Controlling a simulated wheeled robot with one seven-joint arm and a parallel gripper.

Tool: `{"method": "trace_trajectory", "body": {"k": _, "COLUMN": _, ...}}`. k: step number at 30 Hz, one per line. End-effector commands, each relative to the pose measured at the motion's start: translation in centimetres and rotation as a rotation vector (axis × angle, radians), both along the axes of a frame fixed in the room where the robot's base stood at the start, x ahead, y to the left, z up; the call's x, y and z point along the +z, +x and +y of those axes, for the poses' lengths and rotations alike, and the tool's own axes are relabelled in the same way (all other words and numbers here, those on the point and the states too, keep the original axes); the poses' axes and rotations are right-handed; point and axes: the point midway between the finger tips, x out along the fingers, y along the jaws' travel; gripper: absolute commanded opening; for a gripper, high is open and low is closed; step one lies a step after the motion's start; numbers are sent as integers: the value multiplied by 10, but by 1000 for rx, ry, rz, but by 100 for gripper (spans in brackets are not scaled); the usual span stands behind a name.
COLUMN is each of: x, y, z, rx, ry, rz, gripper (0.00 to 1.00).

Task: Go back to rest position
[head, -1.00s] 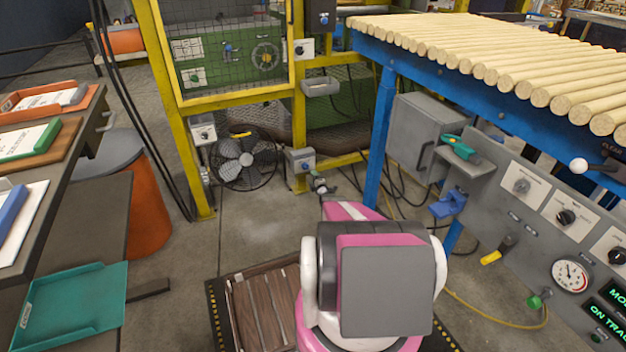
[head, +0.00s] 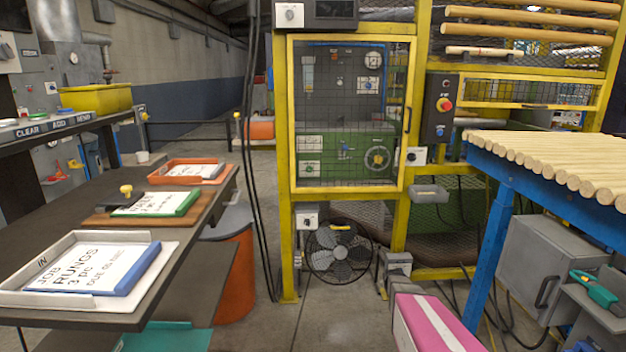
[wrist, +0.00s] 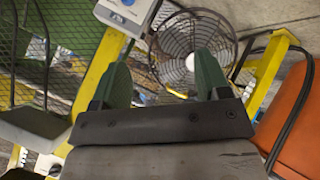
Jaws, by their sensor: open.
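My gripper (wrist: 163,78) shows in the wrist view with two green fingers spread well apart and nothing between them. Beyond the fingers are a black floor fan (wrist: 192,48) and yellow frame posts, apart from the gripper.
A yellow caged machine (head: 350,120) stands ahead, with the fan (head: 340,252) at its foot. A dark desk (head: 190,228) with job trays is at left, an orange bin (head: 228,275) beside it. A blue-framed table (head: 530,180) bearing dowels is at right.

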Motion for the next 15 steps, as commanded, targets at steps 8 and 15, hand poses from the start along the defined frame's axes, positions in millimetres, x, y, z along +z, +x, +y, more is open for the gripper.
{"method": "trace_trajectory", "body": {"k": 8, "x": 80, "y": -150, "z": 90, "rx": -278, "ry": 284, "rz": 349, "gripper": 69}}
{"method": "trace_trajectory", "body": {"k": 15, "x": 127, "y": -252, "z": 142, "rx": -456, "ry": 411, "rz": 600, "gripper": 69}}
